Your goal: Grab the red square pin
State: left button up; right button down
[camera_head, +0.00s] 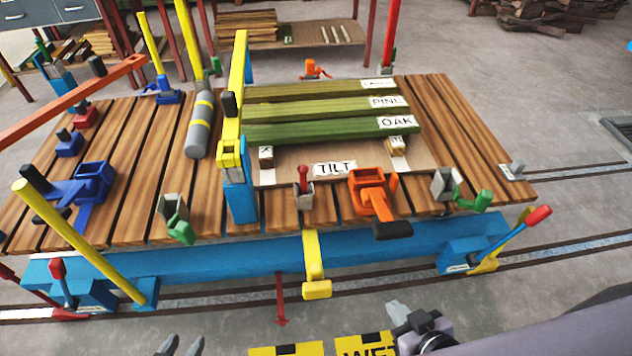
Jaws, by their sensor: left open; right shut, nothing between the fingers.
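A small red pin (304,176) stands upright in a grey bracket (304,195) at the front edge of the slatted wooden table (440,130), just left of the TILT label. I cannot tell from here whether it is square. My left gripper (181,346) shows only its two fingertips at the bottom edge, apart and empty, well below and left of the pin. My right gripper (397,312) is shut and empty at the lower right, in front of the table and below the pin. Both are far from the pin.
An orange clamp (372,195) stands right of the pin, a yellow-and-blue post (237,150) left of it. Green beams (320,130) marked PINE and OAK lie behind. A yellow bracket (315,262) hangs off the blue front rail (380,255). Red-tipped levers (537,216) stick out at the front corners.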

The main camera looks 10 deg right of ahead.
aim_at(303, 169)
jog(key=l, duration=0.8)
jog(key=i+l, duration=0.15)
jog(key=l, duration=0.25)
jog(key=i+l, duration=0.15)
jog(key=l, duration=0.25)
jog(key=i+l, duration=0.3)
jog(key=l+u, duration=0.05)
